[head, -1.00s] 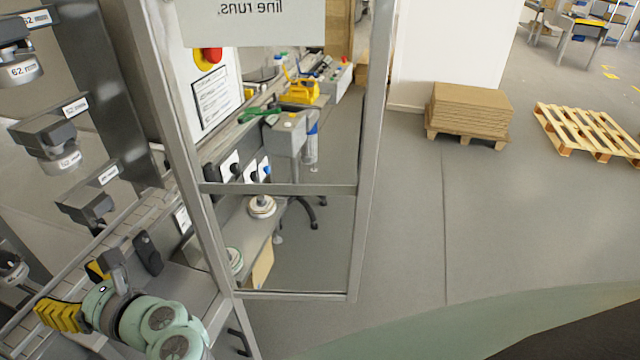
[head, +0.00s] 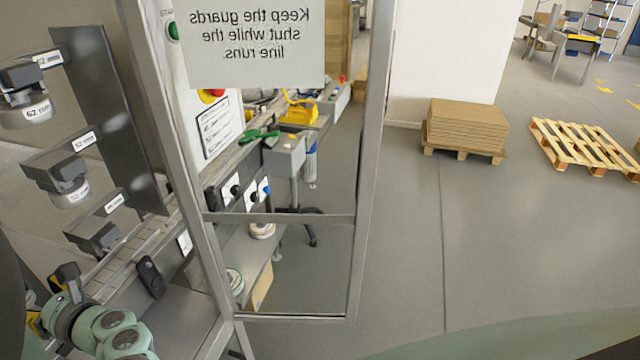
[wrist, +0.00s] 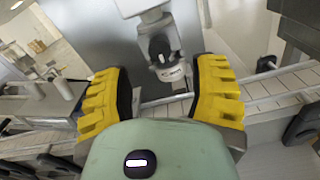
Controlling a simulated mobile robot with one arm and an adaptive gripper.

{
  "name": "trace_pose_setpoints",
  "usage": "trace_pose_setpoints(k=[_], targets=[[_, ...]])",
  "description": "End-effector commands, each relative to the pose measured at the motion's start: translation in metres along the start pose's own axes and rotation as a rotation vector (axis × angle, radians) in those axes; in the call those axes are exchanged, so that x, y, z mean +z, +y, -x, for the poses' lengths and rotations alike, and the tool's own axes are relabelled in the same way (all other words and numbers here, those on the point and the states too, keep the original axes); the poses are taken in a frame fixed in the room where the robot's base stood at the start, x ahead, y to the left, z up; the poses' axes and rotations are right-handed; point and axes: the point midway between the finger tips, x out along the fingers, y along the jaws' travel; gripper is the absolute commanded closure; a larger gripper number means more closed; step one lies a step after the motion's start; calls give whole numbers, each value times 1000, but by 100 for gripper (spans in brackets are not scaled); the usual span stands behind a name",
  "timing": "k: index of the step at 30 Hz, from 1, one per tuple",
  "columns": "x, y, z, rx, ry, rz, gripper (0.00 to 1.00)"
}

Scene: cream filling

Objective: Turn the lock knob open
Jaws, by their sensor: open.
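My gripper (wrist: 166,98) is open in the wrist view, its two yellow ribbed fingers apart and nothing gripped between them. Past the fingers, a dark head with a grey cap and pale label (wrist: 168,62) hangs above the conveyor. I cannot tell for sure which part is the lock knob. A dark knob-like part (wrist: 266,64) shows at the right of the wrist view, clear of the fingers. In the head view my green wrist is at the lower left, and the fingers are mostly hidden.
Labelled heads (head: 58,176) hang in a row at the left over the conveyor. A framed guard panel (head: 284,218) with a sign (head: 250,45) stands right of my arm. A black handle (head: 150,277) is near the conveyor. Boxes (head: 466,127) and a pallet (head: 580,148) lie beyond open floor.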

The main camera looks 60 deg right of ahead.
Motion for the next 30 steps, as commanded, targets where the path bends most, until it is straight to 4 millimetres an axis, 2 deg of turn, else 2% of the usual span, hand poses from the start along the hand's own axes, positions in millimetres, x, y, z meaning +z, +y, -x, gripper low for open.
trace_pose_setpoints(k=[6, 13, 26, 27, 30], targets=[[2, 2, -28, 7, 0, 0, 41], [1, 1, -47, 3, -2, -1, 41], [-1, 1, -53, 2, 1, 0, 41], [-1, 1, -53, 2, 1, -1, 36], [-1, 1, -53, 2, 1, -1, 47]])
